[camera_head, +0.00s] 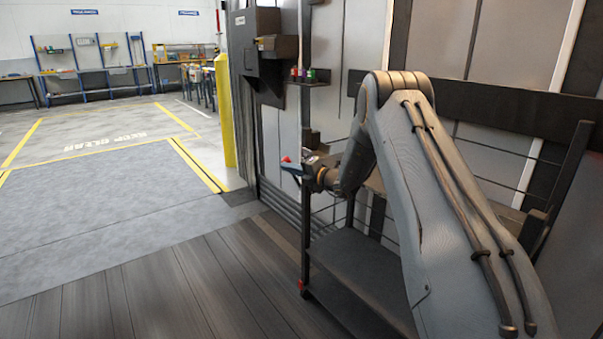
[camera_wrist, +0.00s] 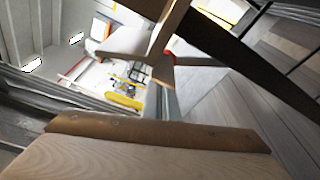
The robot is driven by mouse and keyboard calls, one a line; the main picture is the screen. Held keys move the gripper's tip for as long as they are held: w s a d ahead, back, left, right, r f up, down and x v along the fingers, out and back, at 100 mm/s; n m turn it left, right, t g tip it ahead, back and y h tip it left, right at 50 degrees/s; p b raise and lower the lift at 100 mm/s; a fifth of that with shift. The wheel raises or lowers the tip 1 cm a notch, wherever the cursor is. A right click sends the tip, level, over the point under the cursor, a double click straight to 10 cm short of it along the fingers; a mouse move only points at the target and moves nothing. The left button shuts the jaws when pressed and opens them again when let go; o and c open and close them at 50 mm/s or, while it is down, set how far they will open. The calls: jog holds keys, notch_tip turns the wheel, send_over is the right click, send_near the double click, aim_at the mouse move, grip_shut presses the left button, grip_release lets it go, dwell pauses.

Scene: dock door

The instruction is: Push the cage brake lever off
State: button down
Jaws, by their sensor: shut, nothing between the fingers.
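The cage (camera_head: 352,262), a dark metal frame with a flat deck and thin rails, stands at the right of the head view. A small red part (camera_head: 286,159) shows at its near upper corner, beside my gripper (camera_head: 305,171); I cannot tell for sure that it is the brake lever. My gripper is shut and empty at that corner post. The wrist view shows its pale fingers (camera_wrist: 160,58) near a dark bar, with a bit of red behind them. Whether they touch the red part cannot be told. Another red part (camera_head: 301,286) sits low on the cage's corner.
A yellow post (camera_head: 225,112) stands by the door edge, left of a wall with a dark control box (camera_head: 256,45) and a small shelf of bottles (camera_head: 308,79). The grey floor plate (camera_head: 105,205) at the left is clear. Workbenches (camera_head: 100,75) stand far back.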

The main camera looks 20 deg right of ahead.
jog(key=shift+w+d+r, duration=0.25)
jog(key=shift+d+r, duration=0.15)
jog(key=shift+d, duration=0.15)
jog(key=s+d+p, duration=0.2)
jog(key=s+d, duration=0.1)
jog(key=s, duration=0.8)
jog(key=shift+f, duration=0.15)
jog(key=shift+s, duration=0.1)
